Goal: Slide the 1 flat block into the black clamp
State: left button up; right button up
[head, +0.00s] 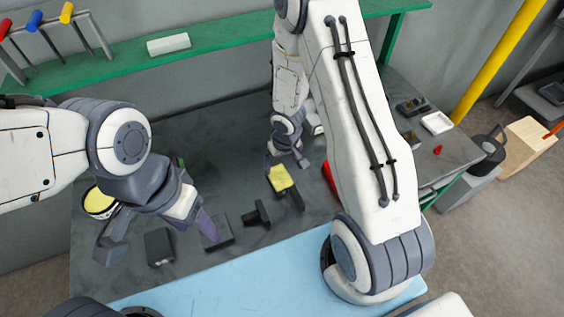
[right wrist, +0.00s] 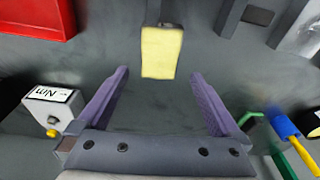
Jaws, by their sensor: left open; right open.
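The flat yellow block (head: 280,178) lies on the dark bench in the head view. A black clamp-like piece (head: 296,200) is at its near end; I cannot tell how far the block is in it. In the right wrist view the yellow block (right wrist: 161,55) is ahead of the fingertips, with a dark piece at its far end. My right gripper (head: 286,163) is open and empty just behind the block; its fingers (right wrist: 160,95) also show in the wrist view. My left gripper (head: 160,236) is open and empty, above the left side of the bench.
A yellow-topped round container (head: 99,203) is at the left. A light blue mat (head: 240,275) lies in front.

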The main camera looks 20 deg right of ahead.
aim_at(279, 178)
jog(key=f+b, duration=0.2)
jog(key=f, duration=0.1)
jog(key=w+f+b, duration=0.1)
jog(key=f+b, duration=0.3)
jog(key=f, duration=0.1)
jog(key=shift+w+f, duration=0.15)
jog(key=shift+f, duration=0.2)
grip_shut()
jog(key=shift+a, duration=0.1)
